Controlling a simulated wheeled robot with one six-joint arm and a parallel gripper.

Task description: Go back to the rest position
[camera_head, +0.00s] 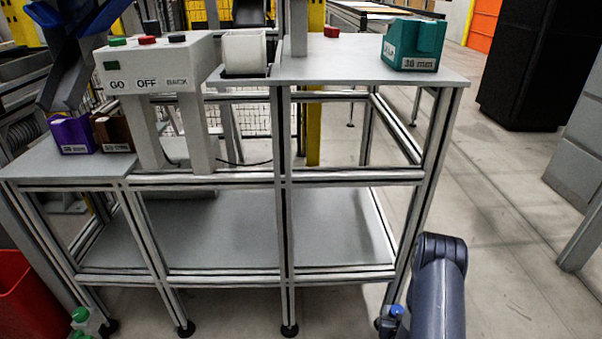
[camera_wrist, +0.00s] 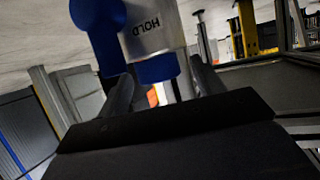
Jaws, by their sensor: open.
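My gripper (camera_wrist: 162,85) shows in the wrist view with its two dark fingers apart. A silver part marked HOLD (camera_wrist: 152,24) with blue ends shows beyond and between the fingers; I cannot tell what it belongs to, and no contact with the fingers is clear.
A teal block labelled 30 mm (camera_head: 413,45) sits on the bench's right top. A GO/OFF/BACK button box (camera_head: 150,65) and a white container (camera_head: 245,52) stand left. Purple (camera_head: 72,135) and brown (camera_head: 112,131) blocks sit lower. A red bin (camera_head: 25,295) is lower left.

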